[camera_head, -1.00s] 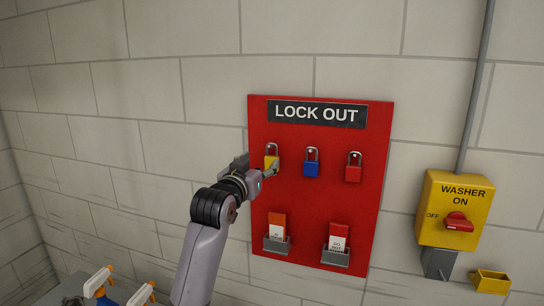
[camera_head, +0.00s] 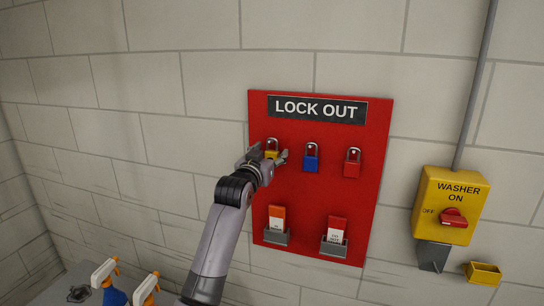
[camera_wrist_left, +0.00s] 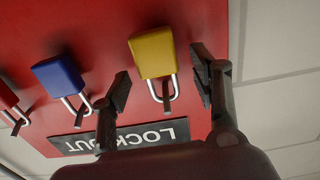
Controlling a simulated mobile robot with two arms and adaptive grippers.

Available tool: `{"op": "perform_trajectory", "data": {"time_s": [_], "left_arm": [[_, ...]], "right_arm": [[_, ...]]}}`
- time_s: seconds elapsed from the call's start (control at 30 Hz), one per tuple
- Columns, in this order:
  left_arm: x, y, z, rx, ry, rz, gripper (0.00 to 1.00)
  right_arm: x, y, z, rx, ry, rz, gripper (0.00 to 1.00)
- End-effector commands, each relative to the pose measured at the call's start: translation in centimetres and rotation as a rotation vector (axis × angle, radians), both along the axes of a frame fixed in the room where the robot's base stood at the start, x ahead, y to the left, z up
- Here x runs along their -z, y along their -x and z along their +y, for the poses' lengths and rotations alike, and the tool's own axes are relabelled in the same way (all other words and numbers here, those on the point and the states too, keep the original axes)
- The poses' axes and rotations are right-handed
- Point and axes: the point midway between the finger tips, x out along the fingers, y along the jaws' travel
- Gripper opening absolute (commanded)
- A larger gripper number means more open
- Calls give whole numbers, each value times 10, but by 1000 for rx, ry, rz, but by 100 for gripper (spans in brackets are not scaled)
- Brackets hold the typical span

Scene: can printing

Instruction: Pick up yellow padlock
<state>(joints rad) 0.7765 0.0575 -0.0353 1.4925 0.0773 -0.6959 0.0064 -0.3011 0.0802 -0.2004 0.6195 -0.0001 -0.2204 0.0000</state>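The yellow padlock (camera_head: 272,149) hangs by its shackle at the upper left of the red lockout board (camera_head: 325,195). In the head view my left gripper (camera_head: 268,159) is right at the padlock and hides part of it, with a fingertip showing on its right. In the left wrist view the yellow padlock (camera_wrist_left: 153,53) lies between the two spread fingers of my left gripper (camera_wrist_left: 163,85), with a gap on each side. The gripper is open and empty. My right gripper is not in view.
A blue padlock (camera_head: 311,158) and a red padlock (camera_head: 352,163) hang to the right on the same board. Two tag holders (camera_head: 277,237) (camera_head: 334,247) are below. A yellow washer switch box (camera_head: 452,205) is at the right. Spray bottles (camera_head: 108,280) stand at the lower left.

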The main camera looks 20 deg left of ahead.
Motion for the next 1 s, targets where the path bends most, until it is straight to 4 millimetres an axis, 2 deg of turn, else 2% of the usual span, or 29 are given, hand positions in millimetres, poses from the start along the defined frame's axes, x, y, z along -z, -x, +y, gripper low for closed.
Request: {"op": "perform_trajectory", "data": {"time_s": [0.07, 0.73, 1.0], "left_arm": [[0, 0, 0, 0, 0, 0, 49], [0, 0, 0, 0, 0, 0, 5], [-1, 0, 0, 0, 0, -2, 3]], "right_arm": [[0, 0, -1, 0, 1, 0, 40], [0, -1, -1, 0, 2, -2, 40], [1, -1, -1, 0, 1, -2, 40]]}}
